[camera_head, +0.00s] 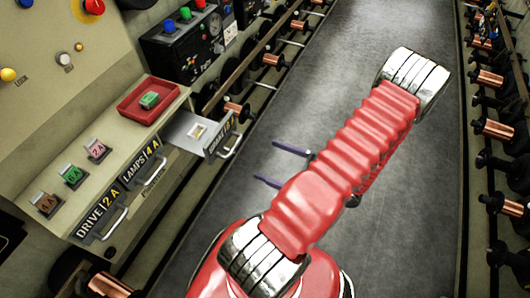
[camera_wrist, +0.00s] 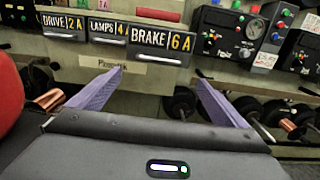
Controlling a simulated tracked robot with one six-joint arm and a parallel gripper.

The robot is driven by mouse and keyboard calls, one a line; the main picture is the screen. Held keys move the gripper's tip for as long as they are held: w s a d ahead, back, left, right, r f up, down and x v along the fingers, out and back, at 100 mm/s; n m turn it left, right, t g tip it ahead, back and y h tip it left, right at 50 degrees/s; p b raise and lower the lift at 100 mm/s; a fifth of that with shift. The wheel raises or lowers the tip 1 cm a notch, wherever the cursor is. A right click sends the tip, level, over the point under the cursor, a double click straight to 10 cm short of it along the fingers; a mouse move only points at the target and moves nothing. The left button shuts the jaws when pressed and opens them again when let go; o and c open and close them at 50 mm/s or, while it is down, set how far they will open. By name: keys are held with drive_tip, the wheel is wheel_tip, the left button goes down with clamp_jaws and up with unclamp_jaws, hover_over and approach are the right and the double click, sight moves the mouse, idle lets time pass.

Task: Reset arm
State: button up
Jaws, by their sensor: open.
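My arm is red with silver bands and stretches across the aisle in the head view. My gripper (camera_head: 264,164) has two purple fingers, spread apart with nothing between them, over the grey floor to the right of the drawers. It also shows open and empty in the wrist view (camera_wrist: 159,75), facing the drawer fronts. The BRAKE 6A drawer (camera_head: 222,137) is pulled out, with a small pale, yellowish item (camera_head: 198,132) inside. The DRIVE 2A drawer (camera_head: 99,222) and LAMPS 4A drawer (camera_head: 145,175) look closed.
A red tray (camera_head: 128,108) on the ledge holds a green block (camera_head: 149,100). Brown 4A (camera_head: 46,204), green (camera_head: 72,175) and pink 2A (camera_head: 97,150) blocks stand nearby. Spool racks (camera_head: 497,130) line the right side. The aisle floor (camera_head: 300,90) is clear.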

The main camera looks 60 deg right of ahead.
idle(0.4)
drive_tip(key=a+n+g+y, duration=0.7)
drive_tip(key=a+n+y, duration=0.1)
drive_tip(key=a, duration=0.2)
drive_tip(key=w+a+r+n+g+h, duration=0.4)
drive_tip(key=w+r+n+g, duration=0.15)
drive_tip(key=r+n, duration=0.4)
drive_tip(key=w+a+r+n+g+h, duration=0.35)
drive_tip(key=w+r+n+h, duration=0.2)
drive_tip(key=r+n, duration=0.4)
drive_tip(key=w+a+r+n+t, duration=0.1)
drive_tip(key=w+a+r+n, duration=0.1)
drive_tip(key=a+r+n, duration=0.2)
drive_tip(key=w+a+r+n+t+y, duration=0.1)
drive_tip(key=a+r+n, duration=0.3)
drive_tip(key=a, duration=0.7)
drive_tip(key=shift+w+r+n+t, duration=0.3)
drive_tip(key=shift+w+r+t, duration=0.05)
drive_tip(key=shift+r+t, duration=0.4)
